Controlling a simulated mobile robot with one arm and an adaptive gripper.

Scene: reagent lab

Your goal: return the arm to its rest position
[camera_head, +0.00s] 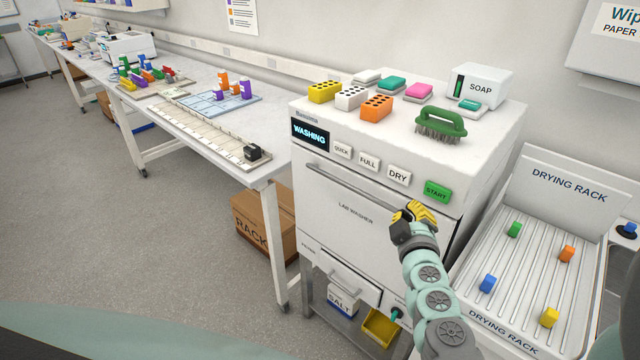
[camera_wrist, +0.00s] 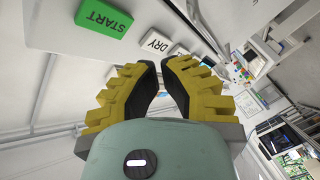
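My gripper (camera_head: 424,212), with yellow ribbed fingers and dark pads, is in front of the lab washer (camera_head: 345,215), just below its green START button (camera_head: 437,192). In the wrist view my gripper (camera_wrist: 160,64) has its fingertips drawn close together, with only a narrow gap and nothing between them. The START button (camera_wrist: 104,18) shows past the fingers at the upper left, apart from them. My arm reaches up from the lower right of the head view.
The washer's display (camera_head: 310,135) reads WASHING. Racks, a green brush (camera_head: 441,123) and a soap box (camera_head: 480,87) stand on top. A drying rack (camera_head: 574,180) with several colored blocks is at right. A long bench (camera_head: 190,135) runs left; the floor there is open.

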